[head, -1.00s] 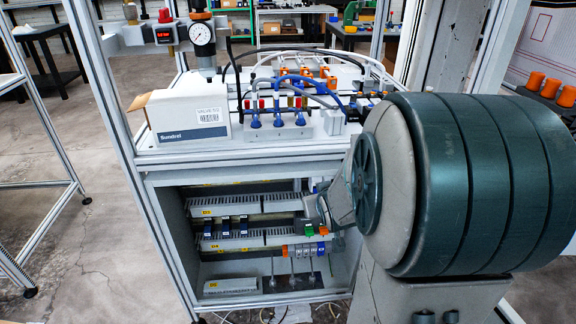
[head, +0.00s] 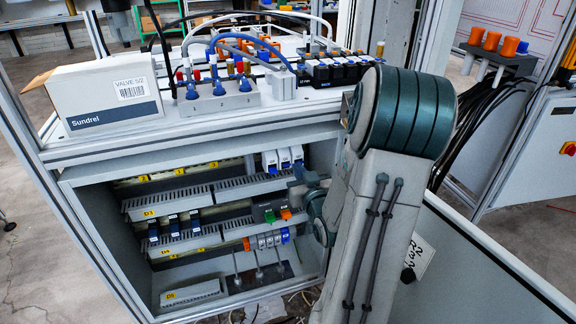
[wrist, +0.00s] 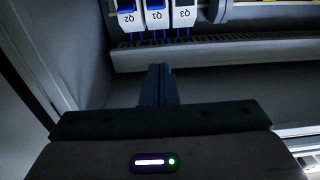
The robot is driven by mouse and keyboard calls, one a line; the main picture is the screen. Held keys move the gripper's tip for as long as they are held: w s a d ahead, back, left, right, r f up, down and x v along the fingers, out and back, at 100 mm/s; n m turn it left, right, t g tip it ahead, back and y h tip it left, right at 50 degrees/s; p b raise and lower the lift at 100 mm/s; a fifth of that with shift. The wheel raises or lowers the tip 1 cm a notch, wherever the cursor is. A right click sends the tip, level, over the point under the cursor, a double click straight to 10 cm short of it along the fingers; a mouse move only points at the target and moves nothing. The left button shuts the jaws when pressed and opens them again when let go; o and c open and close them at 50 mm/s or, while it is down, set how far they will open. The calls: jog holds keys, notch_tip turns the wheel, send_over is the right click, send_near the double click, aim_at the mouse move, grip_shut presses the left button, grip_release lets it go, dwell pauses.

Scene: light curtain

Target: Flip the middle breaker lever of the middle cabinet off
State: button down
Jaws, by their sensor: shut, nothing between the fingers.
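Three white breakers with dark blue parts stand in a row in the open cabinet's upper right. The middle breaker (head: 284,158) is between the other two; in the wrist view it is labelled Q1 (wrist: 157,16), with Q2 (wrist: 130,18) to its left and Q3 (wrist: 184,16) to its right. Their upper parts are cut off in the wrist view, so I cannot tell the lever positions. My gripper (wrist: 158,72) is shut and empty, its tips below Q1 in the picture and apart from it.
Slotted grey ducts (head: 168,203) and terminal rows (head: 268,240) fill the cabinet (head: 85,215). Blue wires run from the breakers behind a duct (wrist: 220,48). A box labelled Sundrel (head: 85,100) and valves (head: 215,95) stand on top. An open door panel (head: 470,270) is at the lower right.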

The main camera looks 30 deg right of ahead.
aim_at(285, 159)
jog(key=w+f, duration=0.1)
jog(key=w, duration=0.2)
jog(key=w+d, duration=0.1)
jog(key=w, duration=0.2)
jog(key=w+d+f, duration=0.1)
jog(key=w, duration=0.2)
jog(key=shift+d+f+p, duration=0.2)
jog(key=shift+f+p, duration=0.1)
jog(key=shift+f, duration=0.05)
jog(key=shift+s+a+f, duration=0.1)
jog(key=shift+s+f, duration=0.2)
jog(key=shift+f, duration=0.35)
jog(key=shift+f+b, duration=0.1)
jog(key=shift+b, duration=0.8)
jog(key=shift+s+f+t+h+b, duration=0.15)
jog(key=shift+t+b, duration=0.2)
jog(key=shift+b, duration=0.4)
jog(key=shift+t+h+b, duration=0.15)
jog(key=shift+t+b, duration=0.2)
jog(key=shift+b, duration=0.4)
